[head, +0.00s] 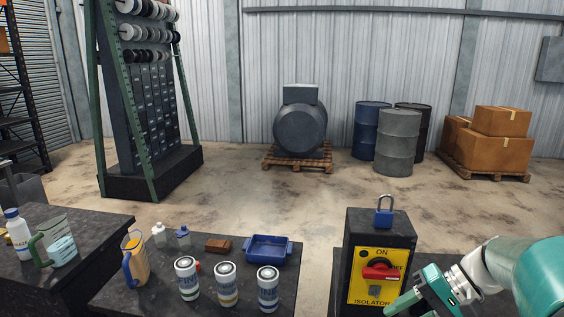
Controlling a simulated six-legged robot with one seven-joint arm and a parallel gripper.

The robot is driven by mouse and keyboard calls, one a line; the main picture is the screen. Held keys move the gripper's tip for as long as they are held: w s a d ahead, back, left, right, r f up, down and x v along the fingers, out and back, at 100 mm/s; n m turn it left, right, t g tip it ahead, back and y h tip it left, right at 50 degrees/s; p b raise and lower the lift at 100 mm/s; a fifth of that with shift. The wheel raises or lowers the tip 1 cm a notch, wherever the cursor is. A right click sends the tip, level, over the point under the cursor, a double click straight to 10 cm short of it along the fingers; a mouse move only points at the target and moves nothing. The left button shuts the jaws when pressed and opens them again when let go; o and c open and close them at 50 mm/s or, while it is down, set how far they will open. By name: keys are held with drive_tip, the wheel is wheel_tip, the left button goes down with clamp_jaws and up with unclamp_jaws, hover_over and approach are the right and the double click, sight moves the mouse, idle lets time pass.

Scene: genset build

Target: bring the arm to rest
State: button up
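My gripper (398,306) is at the lower right, at the end of my white and teal arm. It is in front of the lower right part of the isolator box, and its fingertips run to the bottom edge, so I cannot tell whether it is open or shut. The isolator box (357,226) is dark with a yellow front plate marked ON and ISOLATOR. A red rotary handle (381,272) sits on the plate. A blue padlock (384,213) stands on top of the box.
The dark bench (215,303) at left holds several cans (226,284), a blue tray (268,250), a brown block (218,246) and a jug (135,262). A side table (100,222) stands further left. Drums (398,140), boxes (501,122) and a motor (300,125) stand behind. The middle floor is clear.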

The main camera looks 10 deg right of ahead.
drive_tip(key=s+a+r+n+t+h, duration=0.1)
drive_tip(key=s+a+n+h, duration=0.1)
drive_tip(key=a, duration=0.5)
drive_tip(key=s+a+r+n+t+h, duration=0.1)
drive_tip(key=s+a+n+t+h, duration=0.1)
drive_tip(key=s+a+h, duration=0.3)
drive_tip(key=shift+a+n+t+h, duration=0.3)
drive_tip(key=shift+a+n+h, duration=0.2)
drive_tip(key=shift+a+h, duration=0.5)
drive_tip(key=shift+c, duration=0.4)
